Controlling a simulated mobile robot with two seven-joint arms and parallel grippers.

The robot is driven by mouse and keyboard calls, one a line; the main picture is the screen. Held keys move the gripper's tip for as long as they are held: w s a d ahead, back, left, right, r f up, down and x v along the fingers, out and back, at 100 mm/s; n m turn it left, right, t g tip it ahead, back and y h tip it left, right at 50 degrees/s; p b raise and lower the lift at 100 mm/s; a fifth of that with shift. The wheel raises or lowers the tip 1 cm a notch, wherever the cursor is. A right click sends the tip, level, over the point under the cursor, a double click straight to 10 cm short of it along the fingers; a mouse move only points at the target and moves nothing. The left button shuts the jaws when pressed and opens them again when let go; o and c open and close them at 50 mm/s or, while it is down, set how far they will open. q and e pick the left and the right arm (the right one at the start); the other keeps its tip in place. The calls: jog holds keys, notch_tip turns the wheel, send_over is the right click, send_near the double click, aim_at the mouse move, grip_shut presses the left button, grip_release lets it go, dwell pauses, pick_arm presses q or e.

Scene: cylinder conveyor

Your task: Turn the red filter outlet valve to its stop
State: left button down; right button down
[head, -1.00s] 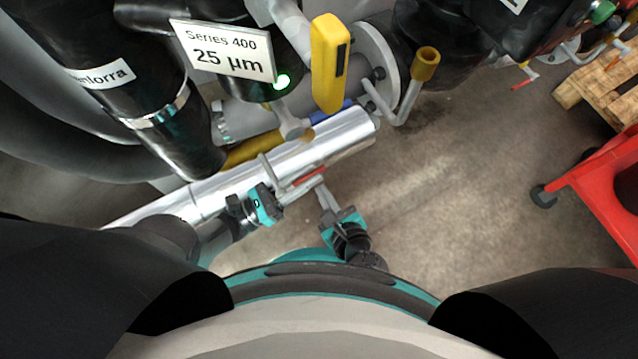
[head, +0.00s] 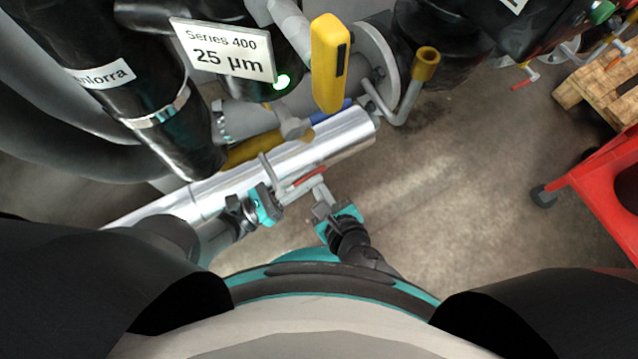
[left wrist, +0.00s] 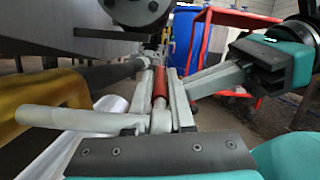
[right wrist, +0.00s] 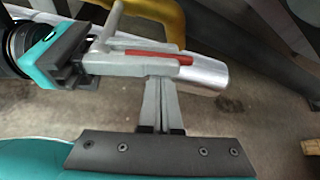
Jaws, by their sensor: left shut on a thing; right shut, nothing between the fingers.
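The red filter outlet valve handle (head: 308,178) is a slim red lever in front of the shiny metal pipe. My left gripper (head: 300,186) is shut on it, with a grey finger along each side. In the left wrist view the red lever (left wrist: 159,84) runs between the fingers from a grey round hub (left wrist: 162,121). The right wrist view shows part of the red lever (right wrist: 158,56) above a left finger. My right gripper (head: 319,188) is shut and empty. Its tips are close against the left fingers; I cannot tell whether they touch. The fingers partly hide the lever.
The shiny pipe (head: 220,185) runs behind both grippers. A red cart (head: 605,185) and wooden pallet (head: 600,85) are at right. Floor between is clear.

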pick_arm(q)
jog(key=shift+w+a+r, duration=0.15)
pick_arm(e)
jog(key=shift+r, duration=0.1)
